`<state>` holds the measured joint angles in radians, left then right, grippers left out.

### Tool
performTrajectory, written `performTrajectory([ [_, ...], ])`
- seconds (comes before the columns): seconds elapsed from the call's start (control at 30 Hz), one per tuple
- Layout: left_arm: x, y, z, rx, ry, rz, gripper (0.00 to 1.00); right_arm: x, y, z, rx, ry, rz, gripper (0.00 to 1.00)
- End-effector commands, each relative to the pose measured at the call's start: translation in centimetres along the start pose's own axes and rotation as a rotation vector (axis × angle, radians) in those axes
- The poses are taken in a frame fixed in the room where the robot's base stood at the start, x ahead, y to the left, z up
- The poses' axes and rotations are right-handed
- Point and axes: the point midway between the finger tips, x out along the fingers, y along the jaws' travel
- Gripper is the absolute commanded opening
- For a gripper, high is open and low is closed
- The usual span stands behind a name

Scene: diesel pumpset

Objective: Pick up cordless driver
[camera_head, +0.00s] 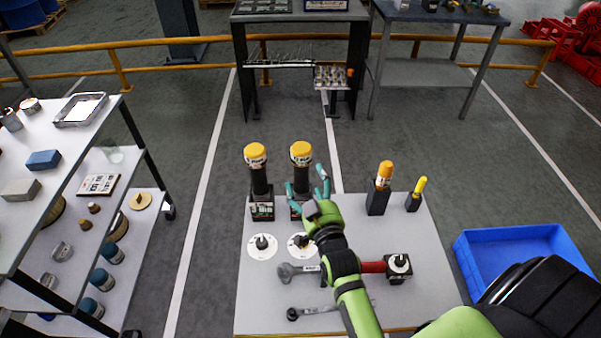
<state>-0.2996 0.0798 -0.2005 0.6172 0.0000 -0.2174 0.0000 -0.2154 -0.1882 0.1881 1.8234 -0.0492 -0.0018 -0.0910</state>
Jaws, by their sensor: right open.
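Two upright black tools with yellow round tops stand at the table's far left: a left one (258,180) and a right one (301,160). Each has a block-like foot; they look like cordless drivers, but I cannot tell which one is meant. My right gripper (307,187) is open, its teal fingertips either side of the right tool's lower body in this view. I cannot tell whether they touch it. The gripper and wrist hide part of that tool's foot. My left gripper is not in view.
A blue crate (510,235) is right; a loaded shelf rack (105,115) is left.

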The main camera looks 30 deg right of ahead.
Motion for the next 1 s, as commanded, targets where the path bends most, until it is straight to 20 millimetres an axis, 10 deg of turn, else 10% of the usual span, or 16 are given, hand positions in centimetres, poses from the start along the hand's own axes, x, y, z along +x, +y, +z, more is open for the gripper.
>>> performTrajectory([
  [0.73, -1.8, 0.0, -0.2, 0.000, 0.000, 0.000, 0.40, 5.3, 0.3, 0.3, 0.000, -0.002, 0.000, 0.84],
  [0.97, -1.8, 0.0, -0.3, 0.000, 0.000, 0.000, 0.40, 5.3, 0.3, 0.3, 0.000, -0.002, 0.000, 0.00],
  [1.0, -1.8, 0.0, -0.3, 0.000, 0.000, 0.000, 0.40, 5.3, 0.2, 0.3, 0.000, -0.002, 0.000, 0.00],
])
